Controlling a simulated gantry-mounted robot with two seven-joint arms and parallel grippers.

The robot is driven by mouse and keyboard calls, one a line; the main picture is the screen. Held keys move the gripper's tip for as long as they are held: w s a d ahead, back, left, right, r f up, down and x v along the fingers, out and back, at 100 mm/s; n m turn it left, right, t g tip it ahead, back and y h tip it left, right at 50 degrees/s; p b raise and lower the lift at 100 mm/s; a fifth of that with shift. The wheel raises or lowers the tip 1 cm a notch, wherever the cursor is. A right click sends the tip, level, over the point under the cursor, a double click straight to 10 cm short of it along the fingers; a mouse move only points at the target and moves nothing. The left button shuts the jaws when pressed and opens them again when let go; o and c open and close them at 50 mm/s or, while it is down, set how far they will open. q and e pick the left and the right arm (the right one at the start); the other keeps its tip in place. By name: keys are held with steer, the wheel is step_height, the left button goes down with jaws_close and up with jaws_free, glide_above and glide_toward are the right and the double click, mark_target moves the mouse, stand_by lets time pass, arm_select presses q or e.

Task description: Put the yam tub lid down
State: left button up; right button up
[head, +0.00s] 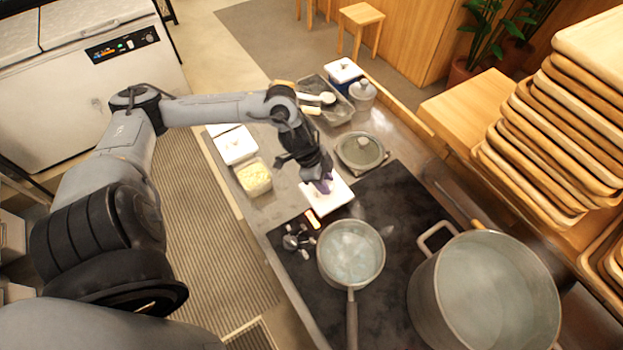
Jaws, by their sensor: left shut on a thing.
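A square white lid (329,199) shows under my left gripper (320,180), close above or on the steel counter beside the hob. The left gripper points down and is shut on the lid near its middle. Whether the lid touches the surface below is also unclear. An open tub (254,178) with pale yellow pieces stands to the left on the counter. My right gripper is not in view.
White-lidded tubs (237,145) stand behind the open tub. A round glass-lidded pot (361,151) is behind the gripper. A saucepan (351,253) and a large pot (485,290) stand on the dark hob (395,205). Stacked wooden trays (545,140) rise at the right.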

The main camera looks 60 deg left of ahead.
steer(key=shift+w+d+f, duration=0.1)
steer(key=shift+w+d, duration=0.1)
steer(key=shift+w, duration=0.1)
arm_select(q)
steer(key=shift+w+a+f+b, duration=0.15)
steer(key=shift+a+f+b, duration=0.1)
steer(key=shift+a+f, duration=2.25)
steer(key=shift+w+a+f+b, duration=0.1)
steer(key=shift+a+f+b, duration=0.15)
steer(key=shift+a+f, duration=2.25)
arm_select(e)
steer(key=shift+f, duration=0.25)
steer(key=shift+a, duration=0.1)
arm_select(q)
steer(key=shift+f, duration=0.15)
steer(key=o, duration=1)
